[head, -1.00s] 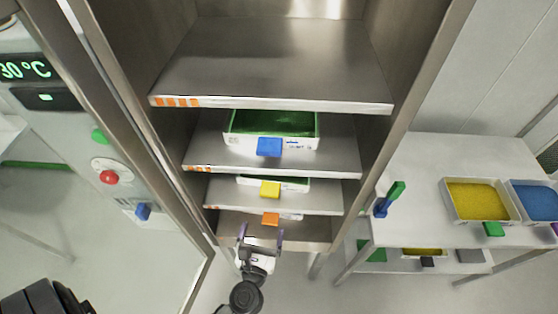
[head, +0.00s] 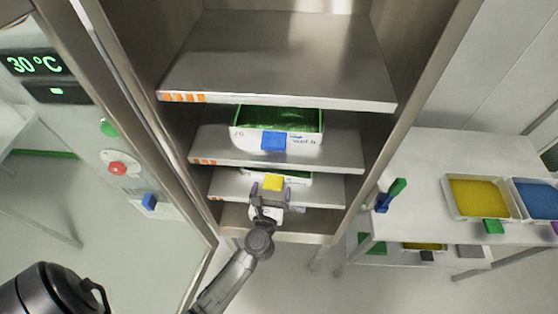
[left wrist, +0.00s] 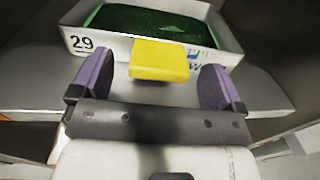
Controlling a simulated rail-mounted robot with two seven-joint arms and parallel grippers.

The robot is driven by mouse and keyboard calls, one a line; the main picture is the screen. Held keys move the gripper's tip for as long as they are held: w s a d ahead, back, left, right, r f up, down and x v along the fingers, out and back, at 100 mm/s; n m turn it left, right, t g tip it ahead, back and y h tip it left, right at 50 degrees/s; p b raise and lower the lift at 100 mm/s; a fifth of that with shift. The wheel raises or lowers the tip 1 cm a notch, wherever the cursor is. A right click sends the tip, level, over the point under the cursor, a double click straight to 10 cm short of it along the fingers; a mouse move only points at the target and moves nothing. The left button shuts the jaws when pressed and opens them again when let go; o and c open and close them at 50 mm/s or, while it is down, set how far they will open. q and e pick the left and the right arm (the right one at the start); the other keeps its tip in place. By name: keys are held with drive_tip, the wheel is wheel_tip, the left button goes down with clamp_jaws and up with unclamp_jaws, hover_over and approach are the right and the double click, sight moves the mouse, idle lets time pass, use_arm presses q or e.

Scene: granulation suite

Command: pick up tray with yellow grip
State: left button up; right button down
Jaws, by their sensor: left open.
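The tray with the yellow grip sits on a middle-lower shelf of the steel cabinet. In the left wrist view the tray (left wrist: 82,42) is white with green contents and a "29" label, and its yellow grip (left wrist: 159,60) points toward me. The yellow grip also shows in the head view (head: 273,182). My left gripper (head: 268,189) is open in front of this tray. In the left wrist view its purple fingers (left wrist: 158,85) stand on either side of the grip, apart from it. My right gripper is not in view.
A tray with a blue grip (head: 274,141) sits on the shelf above. The top shelf (head: 280,65) is bare. An open cabinet door is at left. A white table (head: 430,160) at right holds trays of yellow (head: 478,194) and blue material.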

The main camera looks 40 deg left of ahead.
sight(274, 178)
use_arm(q)
drive_tip(key=shift+x, duration=1.4)
drive_tip(key=shift+c, duration=0.4)
drive_tip(key=c, duration=1.1)
drive_tip(key=shift+r, duration=0.1)
